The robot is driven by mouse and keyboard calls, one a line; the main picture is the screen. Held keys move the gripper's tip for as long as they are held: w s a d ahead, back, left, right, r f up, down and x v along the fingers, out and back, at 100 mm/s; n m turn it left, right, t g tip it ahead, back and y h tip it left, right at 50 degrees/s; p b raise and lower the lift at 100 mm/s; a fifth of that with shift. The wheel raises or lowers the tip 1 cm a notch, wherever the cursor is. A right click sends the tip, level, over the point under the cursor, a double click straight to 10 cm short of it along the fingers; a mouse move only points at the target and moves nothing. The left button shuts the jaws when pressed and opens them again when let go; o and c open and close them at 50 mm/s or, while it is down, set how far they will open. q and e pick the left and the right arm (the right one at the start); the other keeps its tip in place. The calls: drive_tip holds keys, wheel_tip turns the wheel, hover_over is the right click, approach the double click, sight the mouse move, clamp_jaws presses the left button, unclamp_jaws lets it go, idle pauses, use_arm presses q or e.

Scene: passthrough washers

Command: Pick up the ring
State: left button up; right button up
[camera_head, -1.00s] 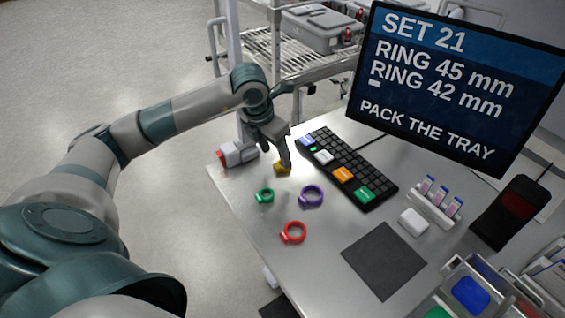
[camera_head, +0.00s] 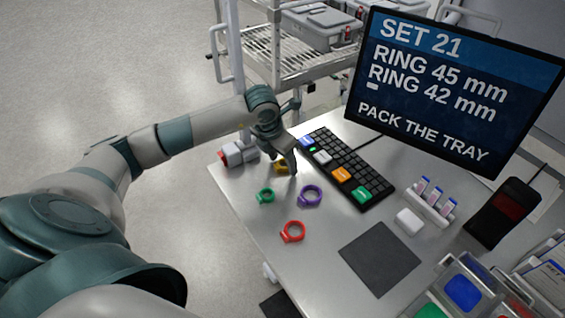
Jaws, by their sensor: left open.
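Several rings lie on the metal table (camera_head: 272,235). A purple ring (camera_head: 311,196) lies in front of the keyboard. A smaller green ring (camera_head: 265,196) lies to its left, and a red ring (camera_head: 293,232) lies nearer the front edge. A yellow ring (camera_head: 281,168) is farthest back, partly hidden by my left gripper (camera_head: 288,168). The left gripper points down beside the yellow ring, open; I cannot tell whether it touches the ring. My right gripper is not in view.
A black keyboard (camera_head: 345,172) with coloured keys lies behind the rings. A monitor (camera_head: 450,90) stands at the back right. A dark square mat (camera_head: 380,258), a white block (camera_head: 409,221), a vial rack (camera_head: 432,203) and bins (camera_head: 462,292) are to the right.

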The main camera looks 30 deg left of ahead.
sight(285, 166)
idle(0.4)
use_arm(q)
drive_tip(key=c, duration=1.1)
drive_tip(key=shift+c, duration=0.2)
drive_tip(key=shift+r+b, duration=0.5)
drive_tip(key=shift+r, duration=0.05)
drive_tip(key=r+b, duration=0.1)
drive_tip(key=d+r+b, duration=0.1)
drive_tip(key=r, duration=0.1)
drive_tip(key=shift+s+r, duration=0.1)
drive_tip(key=s+d+r+b, duration=0.3)
drive_tip(key=d+r, duration=0.3)
drive_tip(key=d, duration=0.4)
drive_tip(key=shift+s+r, duration=0.25)
drive_tip(key=shift+r, duration=0.1)
